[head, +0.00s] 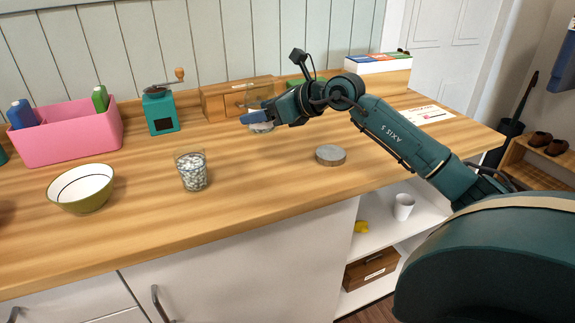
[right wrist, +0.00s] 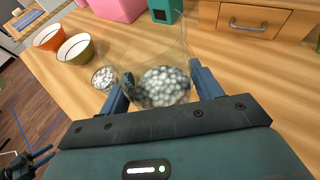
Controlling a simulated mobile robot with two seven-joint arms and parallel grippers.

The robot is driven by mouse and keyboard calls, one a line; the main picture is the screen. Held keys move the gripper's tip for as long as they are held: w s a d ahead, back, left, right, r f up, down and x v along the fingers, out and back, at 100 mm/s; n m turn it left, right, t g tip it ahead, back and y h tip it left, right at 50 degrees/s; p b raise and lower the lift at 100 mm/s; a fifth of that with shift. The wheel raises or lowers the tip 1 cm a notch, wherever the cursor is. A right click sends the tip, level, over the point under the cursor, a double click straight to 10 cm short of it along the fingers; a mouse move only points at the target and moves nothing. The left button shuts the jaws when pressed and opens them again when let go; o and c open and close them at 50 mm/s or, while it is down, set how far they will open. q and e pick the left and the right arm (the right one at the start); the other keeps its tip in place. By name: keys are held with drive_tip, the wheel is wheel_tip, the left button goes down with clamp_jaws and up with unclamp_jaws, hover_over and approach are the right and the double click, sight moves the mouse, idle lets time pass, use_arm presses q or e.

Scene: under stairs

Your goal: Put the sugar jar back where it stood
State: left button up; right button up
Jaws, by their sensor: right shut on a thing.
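The sugar jar (right wrist: 163,88), a clear glass with pale round lumps, is between the fingers of my right gripper (right wrist: 162,74) in the right wrist view. In the head view my right gripper (head: 258,119) is shut on the jar (head: 262,128) near the back of the counter, in front of a small wooden drawer box. The jar is mostly hidden there by the gripper, and I cannot tell whether it touches the counter. A dark pronged part at the lower left of the wrist view looks like my left gripper (right wrist: 32,162); its opening is unclear.
A similar glass of pale lumps (head: 192,172) stands on the wooden counter (head: 250,190), right of a green bowl (head: 82,188). A grey round disc (head: 331,155) lies right of centre. A teal grinder (head: 160,110) and pink bin (head: 68,138) stand behind. The counter's middle is clear.

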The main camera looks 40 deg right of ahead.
drive_tip(key=shift+s+d+r, duration=0.1)
drive_tip(key=shift+s+d, duration=0.05)
wheel_tip(320, 180, down, 10)
drive_tip(key=shift+d, duration=0.1)
idle(0.4)
drive_tip(key=shift+f, duration=0.2)
drive_tip(key=o, duration=1.7)
drive_tip(key=shift+r, duration=0.3)
drive_tip(key=v, duration=0.5)
drive_tip(key=b+v, duration=0.1)
drive_tip(key=v, duration=0.4)
drive_tip(key=shift+s+f, duration=0.1)
drive_tip(key=shift+f, duration=0.15)
drive_tip(key=shift+v, duration=1)
